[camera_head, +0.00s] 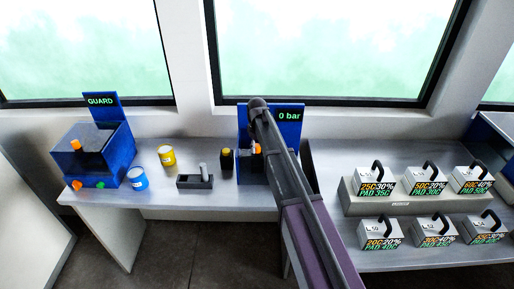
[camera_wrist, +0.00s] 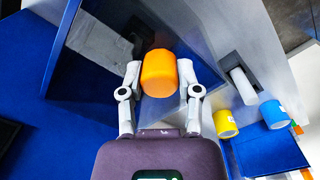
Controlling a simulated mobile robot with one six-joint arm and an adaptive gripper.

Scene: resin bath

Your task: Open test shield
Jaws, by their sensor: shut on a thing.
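The test station is a blue housing (camera_head: 287,118) with a "0 bar" display, standing on the bench behind my arm. Its test shield (camera_wrist: 105,50) shows in the wrist view as a dark, glossy see-through panel beside blue walls. An orange handle (camera_wrist: 158,73) sits at the shield, and a bit of it shows in the head view (camera_head: 257,149). My gripper (camera_wrist: 159,72) has one finger on each side of the handle and is shut on it. My arm hides much of the station in the head view, and I cannot tell the shield's exact angle.
A blue GUARD box (camera_head: 118,143) is far left. Several labelled weights stand around a grey rack (camera_head: 400,208) at right.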

